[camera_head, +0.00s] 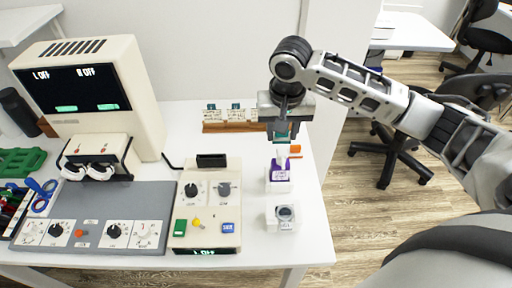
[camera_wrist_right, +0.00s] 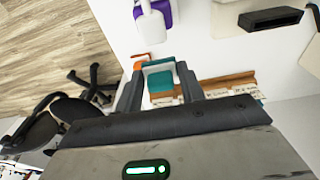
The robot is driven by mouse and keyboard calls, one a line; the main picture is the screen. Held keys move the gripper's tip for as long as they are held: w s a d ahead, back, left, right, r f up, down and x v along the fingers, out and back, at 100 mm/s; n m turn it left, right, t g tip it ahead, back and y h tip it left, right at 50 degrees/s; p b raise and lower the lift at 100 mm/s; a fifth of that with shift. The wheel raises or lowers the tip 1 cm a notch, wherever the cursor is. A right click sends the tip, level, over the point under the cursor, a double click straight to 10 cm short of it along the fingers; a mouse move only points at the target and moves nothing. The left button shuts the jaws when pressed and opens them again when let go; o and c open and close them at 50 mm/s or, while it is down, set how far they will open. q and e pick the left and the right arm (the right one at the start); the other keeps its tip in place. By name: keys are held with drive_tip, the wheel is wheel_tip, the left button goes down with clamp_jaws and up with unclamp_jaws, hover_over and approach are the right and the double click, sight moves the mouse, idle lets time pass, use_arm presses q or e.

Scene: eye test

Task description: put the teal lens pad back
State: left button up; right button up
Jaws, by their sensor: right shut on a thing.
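My right gripper (camera_head: 283,140) points down at the back right of the white table, to the right of the wooden rack (camera_head: 212,128). It is shut on the teal lens pad (camera_head: 279,139), which shows below the jaws. In the right wrist view the teal lens pad (camera_wrist_right: 160,77) sits between the two dark fingers (camera_wrist_right: 161,92). The wooden rack (camera_wrist_right: 236,81) with printed cards lies behind and to the right of it there. The gripper hides part of the rack's right end in the head view. My left gripper is out of view.
A white block with a round dish (camera_head: 285,215) is nearer. A control box (camera_head: 208,205) and a cream display machine (camera_head: 90,85) stand left.

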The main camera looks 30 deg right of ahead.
hover_over(256, 155)
drive_tip(key=s, duration=0.2)
drive_tip(key=f, duration=0.5)
drive_tip(key=shift+w+d+f, duration=0.15)
drive_tip(key=shift+w+f, duration=0.05)
drive_tip(key=shift+w+a+f, duration=0.3)
drive_tip(key=shift+w+f, duration=0.2)
drive_tip(key=shift+f, duration=0.25)
wheel_tip(256, 155, down, 2)
drive_tip(key=shift+f, duration=0.25)
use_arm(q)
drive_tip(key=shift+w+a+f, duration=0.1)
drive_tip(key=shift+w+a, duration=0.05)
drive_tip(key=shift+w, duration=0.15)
use_arm(e)
drive_tip(key=shift+f, duration=0.25)
drive_tip(key=shift+f, duration=0.15)
drive_tip(key=o, duration=1)
drive_tip(key=shift+o, duration=0.2)
wheel_tip(256, 155, up, 12)
drive_tip(key=s, duration=0.1)
drive_tip(key=shift+s+a, duration=0.15)
drive_tip(key=shift+a, duration=0.2)
